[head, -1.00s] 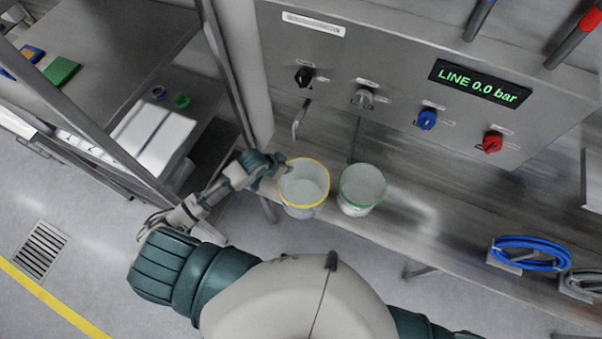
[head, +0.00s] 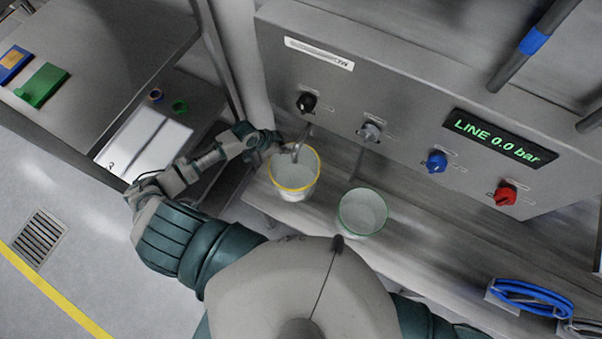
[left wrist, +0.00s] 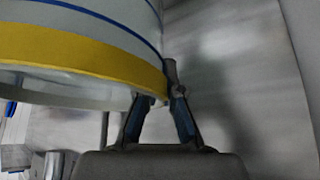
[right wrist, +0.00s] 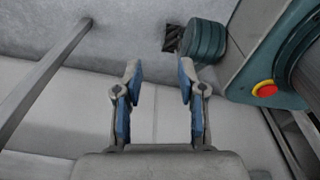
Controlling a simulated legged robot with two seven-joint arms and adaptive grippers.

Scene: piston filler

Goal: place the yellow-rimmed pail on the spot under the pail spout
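The yellow-rimmed pail (head: 295,178) is at the left end of the metal bench, below the panel. My left gripper (head: 278,144) is at its upper-left rim. In the left wrist view the gripper (left wrist: 158,98) is shut on the pail's rim, with the yellow band (left wrist: 85,55) reaching between the fingers. A thin bent pipe, the spout (head: 302,142), hangs from the panel and overlaps the pail's far rim in the head view. I cannot tell whether the pail touches the bench. My right gripper (right wrist: 158,80) is open and empty, away from the bench.
A green-rimmed pail (head: 363,212) stands right of the yellow-rimmed one, with a small gap. The panel (head: 400,125) has several knobs and a display reading LINE 0.0 bar. Blue hose coils (head: 533,297) lie at the bench's right. A shelf unit (head: 120,50) stands at the left.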

